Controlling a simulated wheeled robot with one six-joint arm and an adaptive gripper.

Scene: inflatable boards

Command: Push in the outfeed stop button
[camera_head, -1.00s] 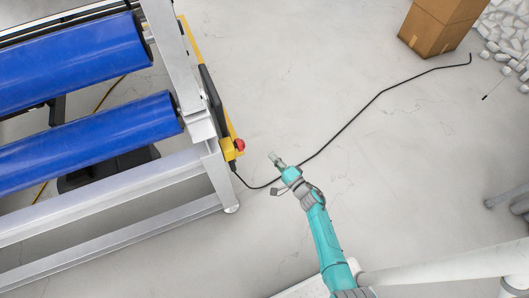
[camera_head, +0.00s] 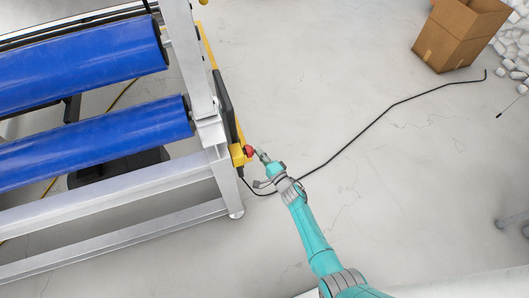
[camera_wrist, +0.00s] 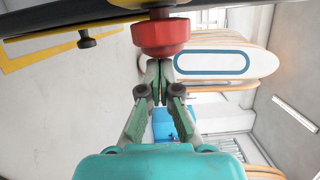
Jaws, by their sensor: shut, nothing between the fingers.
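The outfeed stop button is a red mushroom head (camera_head: 248,151) on a yellow box at the corner of the grey roller frame. In the wrist view the red button (camera_wrist: 161,37) is large, at the top centre, straight ahead of the fingertips. My gripper (camera_head: 260,155) is shut and empty, with its tips right beside the button in the head view. In the wrist view my gripper's tips (camera_wrist: 159,66) meet just below the red head. I cannot tell whether they touch it.
Blue rollers (camera_head: 95,140) lie in the metal frame (camera_head: 110,200) at left. A black cable (camera_head: 365,130) runs over the floor from the box. A cardboard box (camera_head: 458,35) and white pieces (camera_head: 515,45) are at upper right. The floor between is mostly clear.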

